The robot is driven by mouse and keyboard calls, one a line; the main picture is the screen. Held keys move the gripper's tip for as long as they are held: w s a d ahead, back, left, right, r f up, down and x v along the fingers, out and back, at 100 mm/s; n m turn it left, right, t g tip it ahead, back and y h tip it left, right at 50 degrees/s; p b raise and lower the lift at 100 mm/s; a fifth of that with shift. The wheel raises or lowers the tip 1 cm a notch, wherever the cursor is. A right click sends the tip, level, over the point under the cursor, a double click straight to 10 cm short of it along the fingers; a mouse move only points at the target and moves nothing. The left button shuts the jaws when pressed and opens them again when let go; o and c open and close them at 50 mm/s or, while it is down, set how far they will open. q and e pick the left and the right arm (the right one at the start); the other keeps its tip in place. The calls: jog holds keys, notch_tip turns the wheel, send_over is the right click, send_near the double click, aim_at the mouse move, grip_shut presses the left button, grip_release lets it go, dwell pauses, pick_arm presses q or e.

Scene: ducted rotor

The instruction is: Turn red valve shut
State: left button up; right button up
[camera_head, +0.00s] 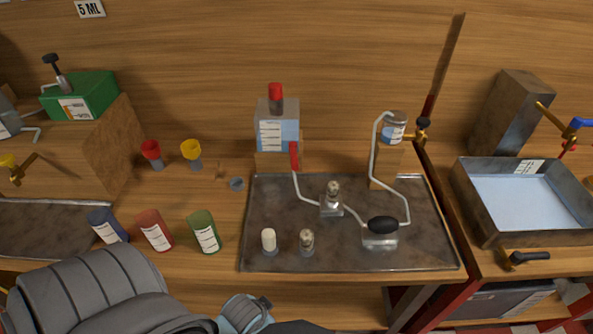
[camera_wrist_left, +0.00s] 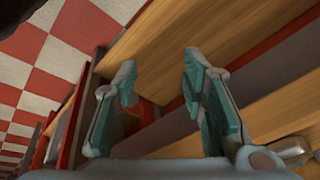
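A red lever handle (camera_head: 293,155), which looks like the valve, stands upright on a pale pipe at the lower right of a clear tank (camera_head: 277,128) in the head view. A smaller red handle (camera_head: 567,150) shows at the far right near a brass tap. My left arm comes in at the lower left, with part of its hand low at the bench's front edge, well short of the red lever. In the left wrist view my left gripper (camera_wrist_left: 160,78) has its two teal-padded fingers apart with nothing between them. My right gripper is not in view.
A metal tray (camera_head: 340,250) holds a bent pipe, a black bulb (camera_head: 383,225) and small fittings. A water basin (camera_head: 484,235) is at the right. The wrist view shows wooden boards and a checkered floor (camera_wrist_left: 30,75).

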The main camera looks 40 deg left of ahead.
aim_at(294, 160)
pick_arm(q)
notch_tip(294, 160, up, 15)
jog(key=w+m+t+p, duration=0.1)
jog(key=w+p, duration=0.1)
jog(key=p, duration=0.1)
jog(key=w+a+r+m+t+y, duration=0.1)
jog(key=w+a+m+t, duration=0.1)
jog(key=w+a, duration=0.1)
jog(key=w+a+r+m+t+y, duration=0.1)
jog(key=w+a+r+m+y, duration=0.1)
jog(key=w+m, duration=0.1)
jog(key=w+a+r+m+t+y, duration=0.1)
jog(key=w+a+r+m+t, duration=0.1)
jog(key=w, duration=0.3)
jog(key=shift+a+m+t+y+b, duration=0.3)
jog(key=shift+a+m, duration=0.3)
jog(key=shift+a, duration=0.2)
jog(key=w+a+m+t, duration=0.1)
jog(key=w+a+m, duration=0.1)
jog(key=w, duration=0.4)
jog(key=w+a+r+m+t+b, duration=0.1)
jog(key=w+a+m+t, duration=0.1)
jog(key=w+m, duration=0.2)
jog(key=w+a+m+t+b, duration=0.1)
jog(key=w+a+m, duration=0.2)
jog(key=w, duration=0.7)
jog(key=shift+r, duration=0.25)
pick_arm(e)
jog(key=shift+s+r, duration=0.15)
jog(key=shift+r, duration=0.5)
